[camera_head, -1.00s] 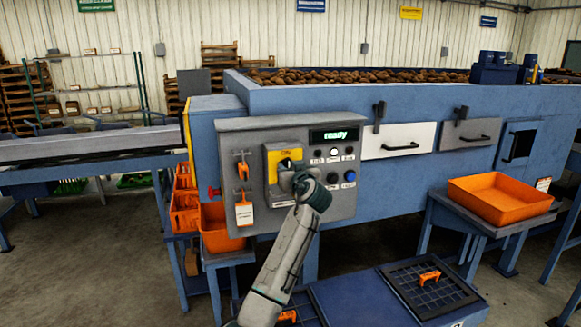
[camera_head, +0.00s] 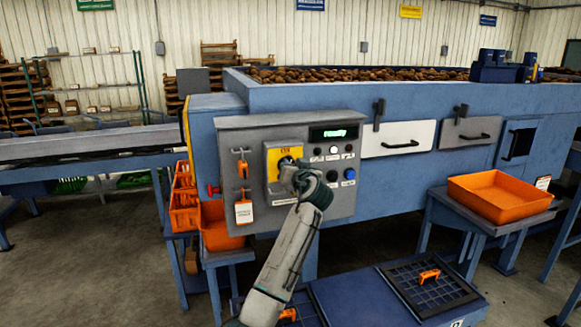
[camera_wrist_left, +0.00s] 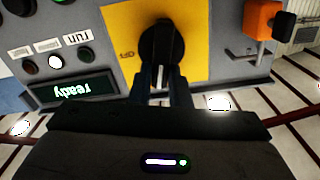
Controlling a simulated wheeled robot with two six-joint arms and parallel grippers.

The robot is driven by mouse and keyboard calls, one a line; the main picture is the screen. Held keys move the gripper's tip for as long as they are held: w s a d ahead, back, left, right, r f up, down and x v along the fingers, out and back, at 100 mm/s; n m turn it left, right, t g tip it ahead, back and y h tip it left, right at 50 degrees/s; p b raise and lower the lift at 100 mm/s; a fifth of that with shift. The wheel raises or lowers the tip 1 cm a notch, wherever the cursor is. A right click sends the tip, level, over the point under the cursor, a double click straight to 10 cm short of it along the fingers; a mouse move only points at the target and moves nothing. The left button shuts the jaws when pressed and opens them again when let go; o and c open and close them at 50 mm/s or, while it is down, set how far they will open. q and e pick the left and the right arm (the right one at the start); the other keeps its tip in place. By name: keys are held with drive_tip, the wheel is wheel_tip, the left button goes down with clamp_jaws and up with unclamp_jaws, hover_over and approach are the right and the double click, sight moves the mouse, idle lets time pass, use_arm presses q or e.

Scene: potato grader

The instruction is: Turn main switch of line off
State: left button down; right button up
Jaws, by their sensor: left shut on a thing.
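The main switch is a black rotary knob (camera_wrist_left: 160,42) on a yellow plate; in the head view the yellow plate (camera_head: 271,168) is on the grey control panel (camera_head: 232,140). My left gripper (camera_head: 288,168) is at the knob, with its arm coming up from below. In the left wrist view its fingers (camera_wrist_left: 163,88) are shut on the knob's grip. The gripper hides most of the knob in the head view, so its exact angle cannot be told there. The display (camera_head: 334,134) reads "ready". My right gripper is not in view.
An orange lockout piece (camera_head: 243,169) and a tag (camera_head: 244,212) hang left of the switch. Several buttons (camera_head: 348,174) sit to its right, close to my wrist. A red button (camera_head: 213,190) is on the machine's side. An orange tray (camera_head: 499,196) stands at right.

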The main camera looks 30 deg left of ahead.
use_arm(q)
drive_tip(key=m+p, duration=0.1)
drive_tip(key=m, duration=0.4)
drive_tip(key=f+m+p, duration=0.1)
drive_tip(key=m+p, duration=0.1)
drive_tip(key=m, duration=0.3)
drive_tip(key=w+m+p, duration=0.1)
drive_tip(key=m+p, duration=0.1)
drive_tip(key=m, duration=0.3)
drive_tip(key=shift+d+f, duration=0.4)
drive_tip(key=shift+f, duration=0.1)
drive_tip(key=c, duration=1.4)
unclamp_jaws()
drive_tip(key=shift+o, duration=0.2)
drive_tip(key=b+v, duration=0.4)
drive_tip(key=v, duration=0.7)
